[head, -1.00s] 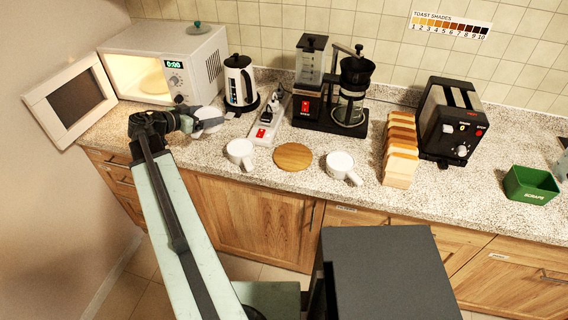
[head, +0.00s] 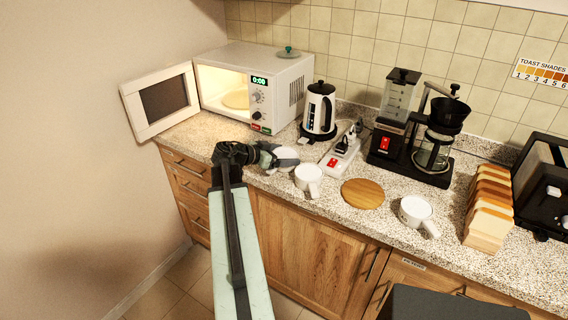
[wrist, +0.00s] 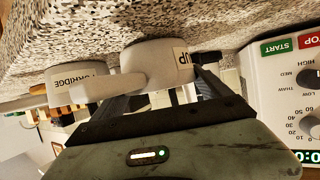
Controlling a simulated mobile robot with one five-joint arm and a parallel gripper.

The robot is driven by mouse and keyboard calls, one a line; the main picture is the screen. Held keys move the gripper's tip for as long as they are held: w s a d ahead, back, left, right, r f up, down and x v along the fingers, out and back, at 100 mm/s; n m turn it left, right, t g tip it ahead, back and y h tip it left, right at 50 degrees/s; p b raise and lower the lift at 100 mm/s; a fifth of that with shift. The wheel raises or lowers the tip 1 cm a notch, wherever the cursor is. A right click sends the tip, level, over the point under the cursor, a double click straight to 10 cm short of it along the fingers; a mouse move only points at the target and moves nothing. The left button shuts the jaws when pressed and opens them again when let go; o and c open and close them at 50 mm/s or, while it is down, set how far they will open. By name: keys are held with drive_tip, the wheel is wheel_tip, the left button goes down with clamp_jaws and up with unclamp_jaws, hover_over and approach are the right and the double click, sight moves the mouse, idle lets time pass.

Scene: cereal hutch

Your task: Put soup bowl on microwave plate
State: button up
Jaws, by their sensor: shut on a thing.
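The soup bowl is a white handled bowl (head: 286,156) near the counter's front edge, left of the other white bowls. In the wrist view it (wrist: 150,62) carries a label partly covered by a finger, with "UP" readable. My gripper (head: 268,156) is shut on it; the fingers (wrist: 165,88) also show in the wrist view. I cannot tell whether the bowl touches the counter. The microwave plate (head: 236,100) is a round, pale disc inside the lit microwave (head: 222,56), up and left of the bowl. The microwave door (head: 141,120) stands open to the left.
A kettle (head: 319,108) and power strip (head: 340,157) stand behind and right of the bowl. A white bowl (head: 308,177), wooden disc (head: 362,194) and another white bowl (head: 414,208) lie to the right. The counter (head: 190,130) before the microwave is clear.

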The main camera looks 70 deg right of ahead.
drive_tip(key=shift+f, duration=0.3)
drive_tip(key=o, duration=1.7)
drive_tip(key=shift+r, duration=0.15)
drive_tip(key=shift+w+a+r+p, duration=0.15)
drive_tip(key=shift+r+p, duration=0.1)
drive_tip(key=shift+p, duration=0.2)
drive_tip(key=p+v, duration=0.4)
drive_tip(key=v, duration=0.7)
drive_tip(key=shift+w+a+r, duration=0.1)
drive_tip(key=shift+a+r, duration=0.05)
drive_tip(key=shift+a, duration=0.1)
